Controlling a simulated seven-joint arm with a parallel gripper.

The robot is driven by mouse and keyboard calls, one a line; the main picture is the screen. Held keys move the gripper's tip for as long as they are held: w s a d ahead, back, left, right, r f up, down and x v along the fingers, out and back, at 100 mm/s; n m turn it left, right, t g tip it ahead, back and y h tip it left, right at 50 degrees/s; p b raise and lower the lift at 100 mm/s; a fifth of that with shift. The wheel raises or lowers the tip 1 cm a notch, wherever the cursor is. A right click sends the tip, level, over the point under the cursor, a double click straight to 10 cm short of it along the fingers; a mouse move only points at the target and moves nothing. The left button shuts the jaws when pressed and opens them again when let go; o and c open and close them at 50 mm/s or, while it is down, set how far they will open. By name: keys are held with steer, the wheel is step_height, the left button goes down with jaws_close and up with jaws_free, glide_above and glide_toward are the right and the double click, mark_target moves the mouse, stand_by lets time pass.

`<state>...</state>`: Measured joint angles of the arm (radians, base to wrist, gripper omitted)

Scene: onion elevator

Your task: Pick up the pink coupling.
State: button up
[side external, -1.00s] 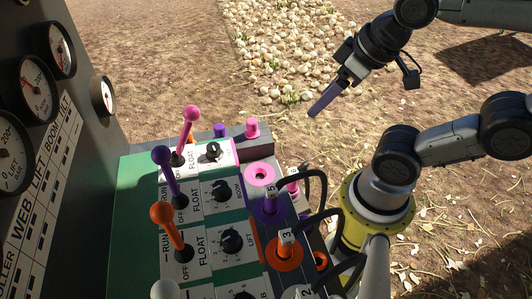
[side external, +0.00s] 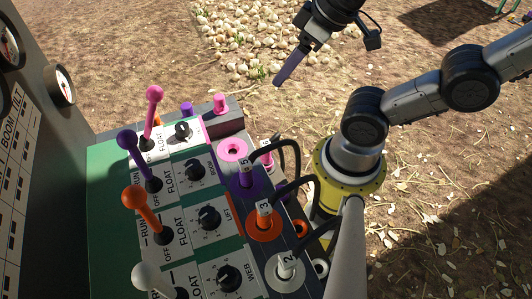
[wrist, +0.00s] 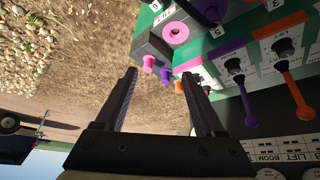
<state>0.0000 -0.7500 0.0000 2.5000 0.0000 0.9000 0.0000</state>
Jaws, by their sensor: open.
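A pink piece with a white label (side external: 265,155), which looks like the pink coupling, sits at the console's right edge, partly hidden by a black hose. Beside it is a pink ring with an open hole (side external: 234,150), also in the wrist view (wrist: 175,31). My gripper (side external: 278,82) is open and empty, in the air beyond the console and apart from all pink parts. Both fingers show in the wrist view (wrist: 160,73).
Purple (side external: 246,176), orange (side external: 264,220) and white (side external: 286,262) couplings with black hoses line the console's right side. Purple (side external: 127,142), orange (side external: 134,198) and pink (side external: 154,94) levers rise from the panel. Onions (side external: 245,45) lie on open ground behind.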

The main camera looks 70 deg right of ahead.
stand_by(0.6)
steer(key=n+g, duration=0.6)
steer(key=n, duration=0.9)
glide_above(266, 152)
steer(key=f, duration=1.7)
steer(key=shift+w+d+f, duration=0.2)
steer(key=shift+d+f, duration=0.15)
steer(key=shift+d, duration=0.05)
step_height(266, 152, down, 8)
steer(key=shift+s+r, duration=0.1)
steer(key=shift+r, duration=0.05)
steer(key=shift+d+f, duration=0.15)
steer(key=shift+f, duration=1.4)
steer(key=shift+d+f, duration=0.1)
steer(key=shift+f, duration=1.4)
steer(key=shift+w, duration=0.2)
jaws_close()
